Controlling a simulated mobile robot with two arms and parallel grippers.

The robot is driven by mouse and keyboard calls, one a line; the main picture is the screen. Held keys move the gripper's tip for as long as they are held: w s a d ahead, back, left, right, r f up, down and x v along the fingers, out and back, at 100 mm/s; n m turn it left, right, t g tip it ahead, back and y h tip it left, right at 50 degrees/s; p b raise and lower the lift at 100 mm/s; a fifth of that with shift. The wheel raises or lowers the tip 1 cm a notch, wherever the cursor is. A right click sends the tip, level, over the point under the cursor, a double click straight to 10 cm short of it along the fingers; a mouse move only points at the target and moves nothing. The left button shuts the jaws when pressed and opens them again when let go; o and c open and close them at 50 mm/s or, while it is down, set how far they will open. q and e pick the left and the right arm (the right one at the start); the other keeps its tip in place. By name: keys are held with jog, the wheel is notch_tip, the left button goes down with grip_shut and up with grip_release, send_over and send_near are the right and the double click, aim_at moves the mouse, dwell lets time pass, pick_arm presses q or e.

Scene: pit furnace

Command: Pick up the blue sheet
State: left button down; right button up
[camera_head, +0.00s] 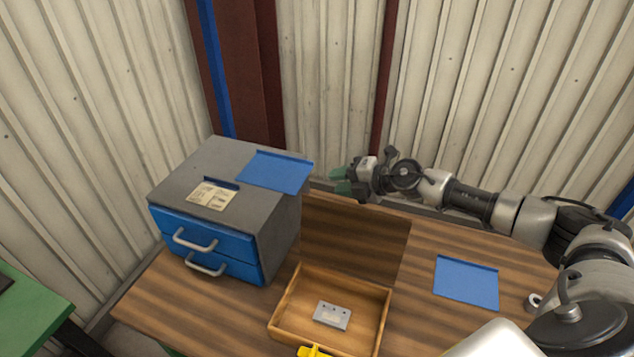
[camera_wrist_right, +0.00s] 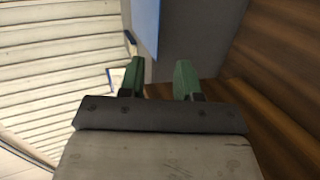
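A blue sheet (camera_head: 275,172) lies on the grey top of the drawer cabinet and reaches its right edge. A second blue sheet (camera_head: 466,282) lies flat on the wooden table at right. My right gripper (camera_head: 341,180) is open and empty, its green fingertips pointing left, just right of the cabinet sheet and apart from it. In the right wrist view a blue sheet (camera_wrist_right: 146,24) shows edge-on ahead of the open fingers (camera_wrist_right: 160,80), nearer the left finger. My left gripper is not in view.
The cabinet (camera_head: 281,222) has two blue drawers, shut, and a paper label (camera_head: 212,197) on top. A shallow wooden tray (camera_head: 377,313) holds a small grey plate (camera_head: 332,315). A yellow object (camera_head: 314,351) is at the bottom edge. Corrugated walls stand close behind.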

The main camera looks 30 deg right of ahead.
aim_at(305, 174)
jog(key=b+x, duration=0.1)
jog(key=x, duration=0.9)
jog(key=shift+a, duration=0.2)
jog(key=shift+w, duration=0.15)
grip_shut()
notch_tip(305, 174, up, 3)
jog(key=p, duration=0.2)
jog(key=shift+f+p, duration=0.2)
jog(key=shift+p, duration=0.2)
jog(key=shift+f, duration=0.1)
